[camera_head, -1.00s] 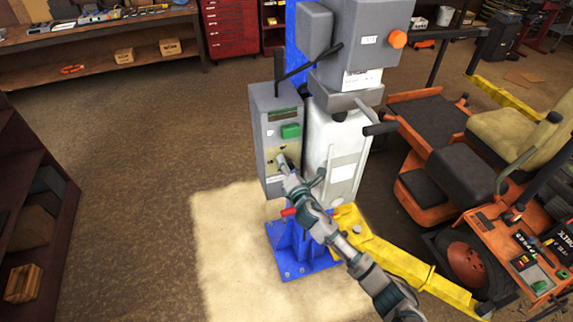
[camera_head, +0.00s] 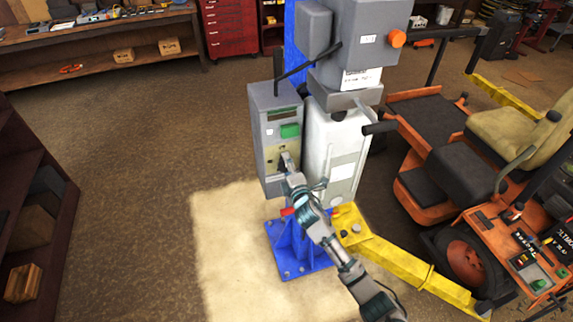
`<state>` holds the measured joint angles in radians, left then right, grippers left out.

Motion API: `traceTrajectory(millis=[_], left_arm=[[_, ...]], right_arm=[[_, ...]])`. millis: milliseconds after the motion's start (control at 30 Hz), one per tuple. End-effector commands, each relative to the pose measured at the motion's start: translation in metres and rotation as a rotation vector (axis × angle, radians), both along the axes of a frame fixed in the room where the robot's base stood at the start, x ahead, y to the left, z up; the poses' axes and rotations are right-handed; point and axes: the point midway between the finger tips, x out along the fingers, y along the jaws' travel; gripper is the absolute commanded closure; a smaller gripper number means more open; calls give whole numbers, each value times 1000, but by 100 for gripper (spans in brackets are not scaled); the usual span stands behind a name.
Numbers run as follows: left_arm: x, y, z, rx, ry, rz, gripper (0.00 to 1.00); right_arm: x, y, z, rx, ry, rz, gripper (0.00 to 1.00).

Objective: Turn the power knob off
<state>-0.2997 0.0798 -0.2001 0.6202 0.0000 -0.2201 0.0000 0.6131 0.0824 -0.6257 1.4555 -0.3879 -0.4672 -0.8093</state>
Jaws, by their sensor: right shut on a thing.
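The grey control box (camera_head: 262,126) of the lift stands at the middle of the head view, with a green button (camera_head: 290,130) on its front. The power knob is on the lower front panel; my right gripper hides it, so its position cannot be read. My right gripper (camera_head: 288,164) comes from the lower right and is shut on the knob at the panel. My left gripper is not in view.
A white tank (camera_head: 335,150) stands right beside the box, with a dark lever above. The blue lift base (camera_head: 300,262) and yellow lift arm (camera_head: 400,262) lie below. An orange mower (camera_head: 425,190) stands at the right. The floor at left is clear.

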Motion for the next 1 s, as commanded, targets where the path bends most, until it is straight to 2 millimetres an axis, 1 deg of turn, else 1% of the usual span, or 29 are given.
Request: traceTrajectory(millis=[33, 467, 500, 567, 867, 1000], left_arm=[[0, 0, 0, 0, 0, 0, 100], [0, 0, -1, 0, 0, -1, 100], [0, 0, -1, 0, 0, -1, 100], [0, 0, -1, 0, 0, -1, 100], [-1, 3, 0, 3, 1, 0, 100], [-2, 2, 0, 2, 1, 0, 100]], right_arm=[[-1, 1, -9, 1, 17, 0, 80], [-1, 0, -10, 7, 20, -1, 80], [-1, 0, -10, 6, 20, -1, 35], [-1, 0, -9, 6, 19, -2, 20], [-2, 0, -4, 9, 9, -1, 20], [-11, -4, -4, 8, 8, -1, 20]])
